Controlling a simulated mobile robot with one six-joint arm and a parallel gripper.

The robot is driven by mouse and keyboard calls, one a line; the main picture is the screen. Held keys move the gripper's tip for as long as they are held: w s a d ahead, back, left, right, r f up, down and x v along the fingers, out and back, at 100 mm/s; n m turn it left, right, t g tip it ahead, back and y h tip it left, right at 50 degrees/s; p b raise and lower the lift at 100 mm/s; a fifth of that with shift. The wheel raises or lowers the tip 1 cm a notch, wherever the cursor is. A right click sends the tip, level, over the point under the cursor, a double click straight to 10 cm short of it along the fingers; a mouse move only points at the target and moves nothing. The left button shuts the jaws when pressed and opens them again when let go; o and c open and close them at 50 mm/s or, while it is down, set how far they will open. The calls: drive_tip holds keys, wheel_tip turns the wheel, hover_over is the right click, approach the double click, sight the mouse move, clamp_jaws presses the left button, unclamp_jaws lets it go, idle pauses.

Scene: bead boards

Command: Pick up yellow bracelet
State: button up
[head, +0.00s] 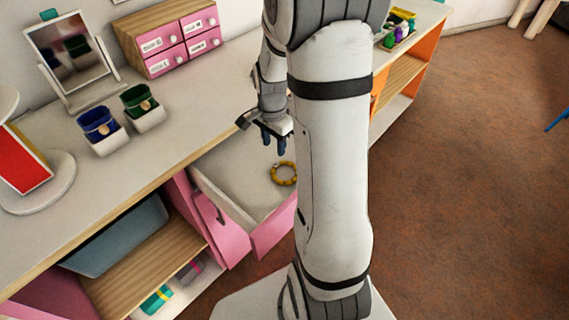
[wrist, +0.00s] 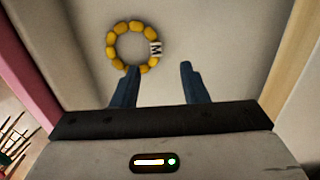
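The yellow bracelet (head: 284,173) is a ring of yellow beads lying on the bottom of an open pink-fronted drawer (head: 238,196). In the wrist view the bracelet (wrist: 112,38) has one white bead marked with an "M" on its right side. My gripper (head: 273,136) is above the drawer, behind the bracelet in the head view. In the wrist view my gripper (wrist: 160,72) has its two blue fingers apart with nothing between them. The left fingertip overlaps the bracelet's lower edge in the picture; I cannot tell whether it touches.

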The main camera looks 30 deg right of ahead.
sight(275, 163)
wheel_tip(275, 163, down, 8)
drive_tip(key=shift+d+r, duration=0.1)
drive_tip(key=shift+r, duration=0.15)
clamp_jaws()
idle(0.5)
